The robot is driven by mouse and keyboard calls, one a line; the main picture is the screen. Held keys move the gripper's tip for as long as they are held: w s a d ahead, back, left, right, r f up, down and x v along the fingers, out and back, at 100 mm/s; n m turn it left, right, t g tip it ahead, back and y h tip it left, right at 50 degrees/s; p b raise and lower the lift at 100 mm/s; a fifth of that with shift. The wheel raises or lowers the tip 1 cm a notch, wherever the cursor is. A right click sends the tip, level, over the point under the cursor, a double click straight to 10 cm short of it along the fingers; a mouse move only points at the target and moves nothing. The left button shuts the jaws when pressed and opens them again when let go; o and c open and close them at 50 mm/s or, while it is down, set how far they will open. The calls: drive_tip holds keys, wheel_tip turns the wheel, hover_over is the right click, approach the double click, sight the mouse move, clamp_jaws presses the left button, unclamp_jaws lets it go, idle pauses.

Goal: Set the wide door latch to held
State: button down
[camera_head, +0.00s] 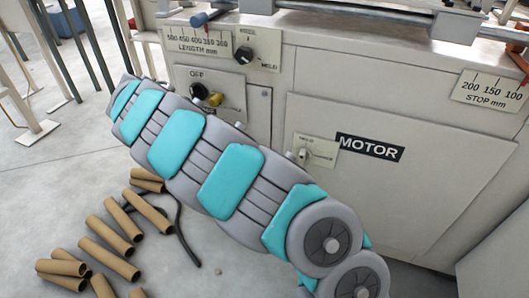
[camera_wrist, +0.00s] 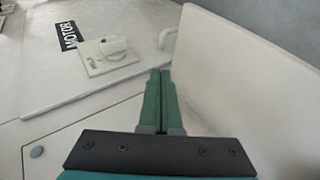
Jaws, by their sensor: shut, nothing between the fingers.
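The wide door with the black MOTOR label (camera_head: 371,148) is a pale panel on the front of the machine. Its latch is a small pale knob (camera_head: 302,156) on a cream plate (camera_head: 322,152) at the door's upper left; part of the plate's lettering is too small to read. In the wrist view the latch knob (camera_wrist: 114,47) sits on its plate (camera_wrist: 95,66), left of and beyond my fingertips. My gripper (camera_wrist: 160,73) has its green fingers together, empty and apart from the knob. My gripper is hidden in the head view.
A pale upright panel (camera_wrist: 240,80) stands close to the right of my fingers. A dark OFF switch (camera_head: 199,91) and a yellow knob (camera_head: 215,99) are left of the door. Several cardboard tubes (camera_head: 110,235) lie on the floor.

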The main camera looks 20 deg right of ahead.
drive_tip(key=shift+w+a, duration=0.3)
drive_tip(key=shift+a, duration=0.5)
drive_tip(key=shift+w+a, duration=0.25)
drive_tip(key=shift+a, duration=0.5)
drive_tip(key=shift+s, duration=0.1)
